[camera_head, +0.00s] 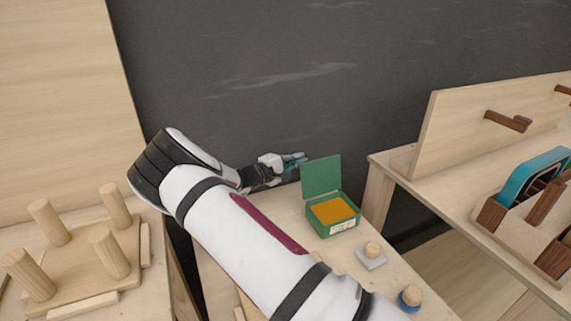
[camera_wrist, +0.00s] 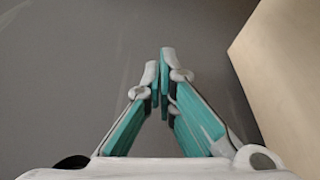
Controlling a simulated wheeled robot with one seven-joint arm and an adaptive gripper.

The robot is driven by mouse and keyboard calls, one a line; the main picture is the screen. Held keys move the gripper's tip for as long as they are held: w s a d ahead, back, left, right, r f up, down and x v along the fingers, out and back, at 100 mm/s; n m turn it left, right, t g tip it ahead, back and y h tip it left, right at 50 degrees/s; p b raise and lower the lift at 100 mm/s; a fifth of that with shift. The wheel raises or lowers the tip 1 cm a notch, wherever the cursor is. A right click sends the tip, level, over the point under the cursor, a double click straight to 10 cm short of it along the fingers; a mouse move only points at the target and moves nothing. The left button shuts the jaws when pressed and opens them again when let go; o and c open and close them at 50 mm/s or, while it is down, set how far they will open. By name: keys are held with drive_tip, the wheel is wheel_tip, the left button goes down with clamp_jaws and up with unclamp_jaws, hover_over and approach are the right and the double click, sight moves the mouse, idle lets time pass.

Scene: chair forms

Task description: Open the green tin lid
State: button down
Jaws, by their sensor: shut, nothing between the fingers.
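The green tin (camera_head: 341,228) stands on the low wooden table, with a white label on its front and an orange-yellow inside. Its green lid (camera_head: 321,176) stands up, open, at the back edge of the tin. My gripper (camera_head: 303,158) is just left of the lid's upper part in the head view, apart from it as far as I can see. In the wrist view my gripper (camera_wrist: 160,80) has its teal fingers together with nothing between them. The tin and lid are not in the wrist view.
A pegged wooden board (camera_head: 85,262) lies at left. A higher wooden bench (camera_head: 425,185) with a slotted rack (camera_head: 530,215) is at right. A dark wall (camera_head: 330,70) is behind.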

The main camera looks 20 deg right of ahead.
sight(319, 175)
drive_tip(key=shift+s+d+r+p, duration=0.1)
drive_tip(key=shift+s+r+p, duration=0.1)
drive_tip(key=shift+s, duration=0.45)
drive_tip(key=shift+s+d+r+p, duration=0.1)
drive_tip(key=shift+s+p, duration=0.05)
drive_tip(key=shift+s, duration=0.5)
drive_tip(key=shift+s+d+r+p, duration=0.1)
drive_tip(key=shift+s+p, duration=0.1)
drive_tip(key=shift+s, duration=0.45)
drive_tip(key=s+r+p, duration=0.1)
drive_tip(key=s+p, duration=0.1)
drive_tip(key=p, duration=0.1)
drive_tip(key=shift+r, duration=0.3)
drive_tip(key=shift+a, duration=0.15)
